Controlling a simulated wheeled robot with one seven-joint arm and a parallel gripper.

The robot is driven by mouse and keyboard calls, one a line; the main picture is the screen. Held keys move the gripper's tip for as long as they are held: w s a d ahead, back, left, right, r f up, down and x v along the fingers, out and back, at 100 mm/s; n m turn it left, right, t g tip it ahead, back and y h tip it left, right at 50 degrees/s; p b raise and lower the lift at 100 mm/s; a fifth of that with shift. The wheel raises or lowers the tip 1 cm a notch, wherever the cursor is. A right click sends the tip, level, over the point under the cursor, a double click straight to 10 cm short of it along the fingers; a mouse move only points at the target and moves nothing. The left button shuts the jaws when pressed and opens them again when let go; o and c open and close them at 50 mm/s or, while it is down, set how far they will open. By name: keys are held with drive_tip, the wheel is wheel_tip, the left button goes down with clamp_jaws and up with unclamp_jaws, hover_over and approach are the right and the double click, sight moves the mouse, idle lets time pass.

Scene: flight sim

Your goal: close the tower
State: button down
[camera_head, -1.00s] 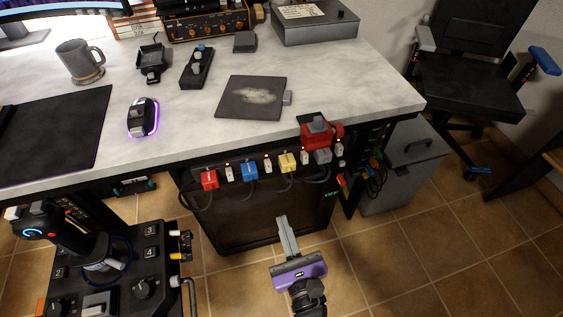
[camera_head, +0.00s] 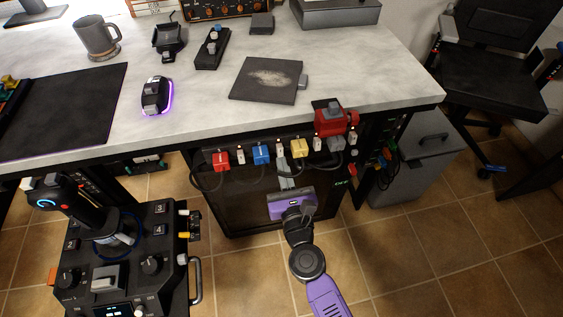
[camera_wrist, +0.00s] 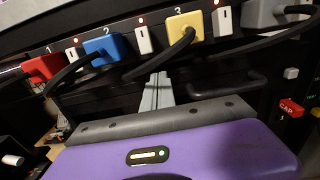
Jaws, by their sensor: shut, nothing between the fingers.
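A black tower-like case (camera_head: 245,208) stands under the desk, its front panel dark and its top edge in shadow below the power strip. I cannot tell how far any door or panel on it stands open. My gripper (camera_head: 283,162), with a purple body and thin grey fingers, is shut and empty. It is in front of the case, with its fingertips just below the power strip, between the blue and yellow plugs. In the wrist view the fingers (camera_wrist: 158,90) point at the dark space under the strip. A dark handle-like bar (camera_wrist: 228,84) shows right of them; contact is unclear.
A power strip with a red plug (camera_head: 221,161), a blue plug (camera_head: 261,155) and a yellow plug (camera_head: 299,148) runs along the desk edge, cables hanging. A grey cabinet (camera_head: 415,165) stands to the right. A control box (camera_head: 125,262) is at left. Tiled floor is clear in front.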

drive_tip(key=shift+w+a, duration=0.25)
drive_tip(key=shift+w, duration=0.45)
drive_tip(key=shift+w, duration=0.1)
drive_tip(key=b+x, duration=0.1)
drive_tip(key=x, duration=0.3)
drive_tip(key=shift+w, duration=0.2)
drive_tip(key=shift+w+a+r+b, duration=0.1)
drive_tip(key=shift+w+r+b, duration=0.05)
drive_tip(key=shift+w+b, duration=0.15)
drive_tip(key=shift+s, duration=0.1)
